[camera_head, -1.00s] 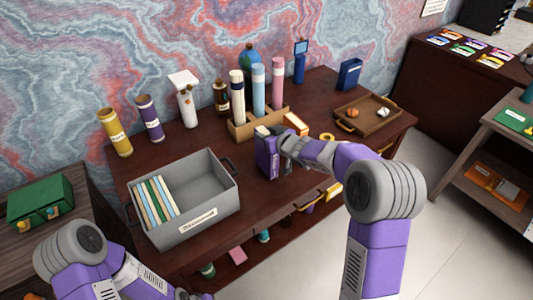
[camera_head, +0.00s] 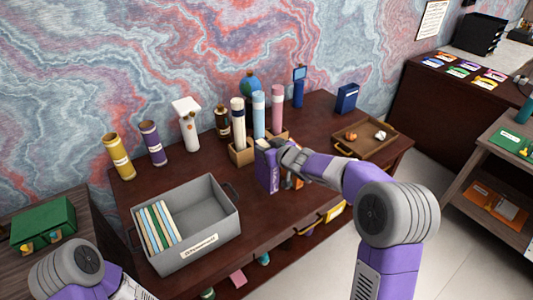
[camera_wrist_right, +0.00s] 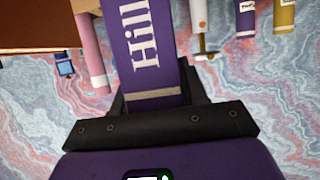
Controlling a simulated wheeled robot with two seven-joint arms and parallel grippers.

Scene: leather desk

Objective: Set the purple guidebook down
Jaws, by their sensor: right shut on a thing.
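The purple guidebook (camera_head: 267,169) stands upright at the desk's middle, in front of the wooden holder with the tubes. In the right wrist view the guidebook (camera_wrist_right: 146,45) shows its spine with white letters starting "Hill" and a pale band near the jaws. My right gripper (camera_head: 286,157) is shut on the guidebook from its right side; the jaws also show in the right wrist view (camera_wrist_right: 155,100). I cannot tell whether the guidebook's bottom touches the desk. My left arm shows at the lower left, but its gripper is out of view.
A grey bin (camera_head: 207,252) with several upright thin books stands at the left on the dark desk (camera_head: 150,188). A wooden holder (camera_head: 240,156) with tall tubes is behind the guidebook. A wooden tray (camera_head: 377,147) lies at the right. Bare desk lies between bin and guidebook.

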